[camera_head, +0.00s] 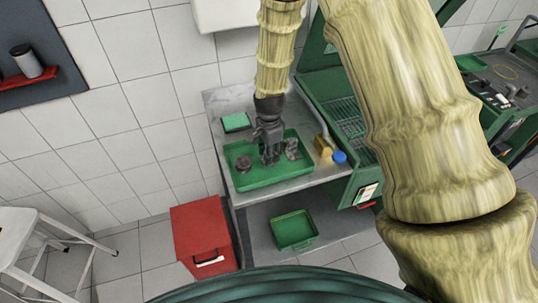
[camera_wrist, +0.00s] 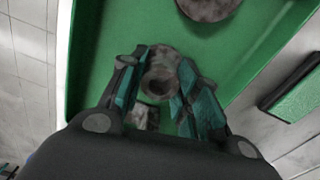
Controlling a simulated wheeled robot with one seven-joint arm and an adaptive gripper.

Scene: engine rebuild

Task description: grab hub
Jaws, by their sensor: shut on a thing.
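The hub (camera_wrist: 161,66), a grey-brown round part with a hole through its middle, sits between my fingers in the wrist view. My gripper (camera_head: 270,159) reaches down into the green tray (camera_head: 268,181) and is shut on the hub. The wrist view shows a finger on each side of the hub, at the gripper (camera_wrist: 163,84). In the head view my gripper hides the hub. I cannot tell whether the hub still touches the tray floor.
A brown round part (camera_head: 243,163) and a grey part (camera_head: 292,149) lie in the tray. A green box (camera_head: 235,122), a yellow item (camera_head: 323,148) and a blue item (camera_head: 340,157) stand around it. A green bin (camera_head: 294,243) is below; a red box (camera_head: 203,236) stands left.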

